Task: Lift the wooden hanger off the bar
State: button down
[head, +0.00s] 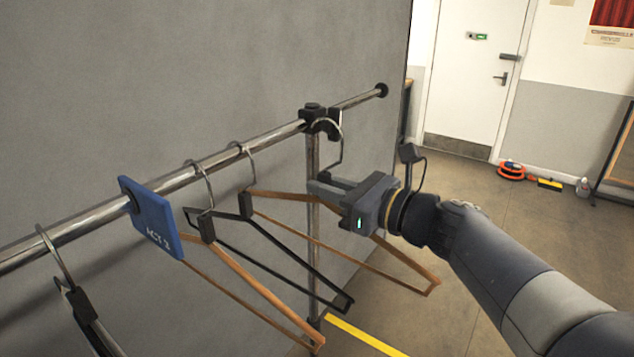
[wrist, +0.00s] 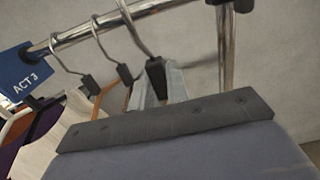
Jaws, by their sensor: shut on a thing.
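The wooden hanger (head: 409,262) is in my gripper (head: 332,187). Its brown arms and lower rail spread to both sides of the jaws in the head view. Its dark neck (wrist: 156,77) is between the two fingers in the wrist view. Its metal hook (head: 341,130) shows beside the bar's clamp in the head view. I cannot tell whether the hook still bears on the bar. The metal bar (head: 92,216) runs from front left to back right.
Left of it hang a black hanger (head: 280,251), another wooden hanger (head: 259,287), a blue ACT 2 divider (head: 155,222) and a dark hanger (head: 90,318). An upright post (head: 314,160) stands close behind my gripper.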

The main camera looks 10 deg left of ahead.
jog(key=p+v, duration=0.4)
jog(key=v, duration=2.3)
jog(key=shift+d, duration=0.25)
